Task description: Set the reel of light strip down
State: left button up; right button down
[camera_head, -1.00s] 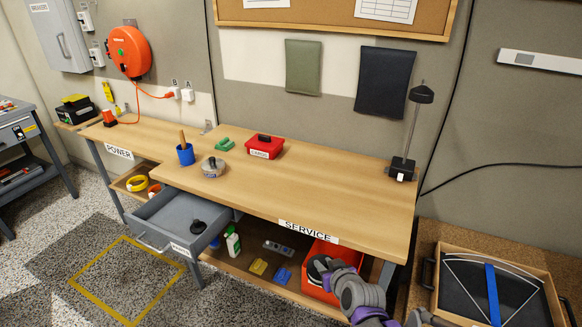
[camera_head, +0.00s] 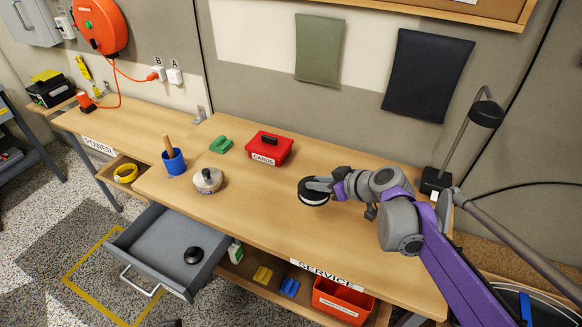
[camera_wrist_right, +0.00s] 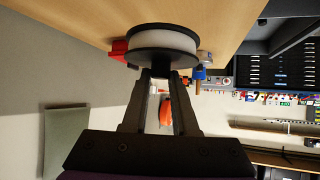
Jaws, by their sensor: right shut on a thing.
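The reel of light strip (camera_head: 312,197) has black flanges and a white band. My right gripper (camera_head: 328,184) is shut on it over the right half of the service bench (camera_head: 260,215). In the right wrist view the reel (camera_wrist_right: 165,44) sits at the tips of my right gripper (camera_wrist_right: 160,76), against the wooden bench top (camera_wrist_right: 75,22). I cannot tell whether the reel touches the bench. My left gripper is not in view.
Left of the reel stand a red cards box (camera_head: 270,148), a green object (camera_head: 220,145), a round grey tin (camera_head: 207,180) and a blue cup (camera_head: 174,162). A lamp (camera_head: 486,114) stands at the back right. The drawer (camera_head: 165,250) is open. The bench front is clear.

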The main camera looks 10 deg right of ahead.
aim_at(318, 197)
jog(key=shift+w+f, duration=0.15)
jog(key=shift+w, duration=0.15)
jog(key=f, duration=0.5)
jog(key=shift+s+b, duration=0.4)
jog(key=shift+w+f+b, duration=0.1)
jog(key=shift+f+b, duration=0.2)
jog(key=shift+f, duration=1.9)
jog(key=c, duration=0.7)
grip_release()
jog(key=shift+f, duration=0.1)
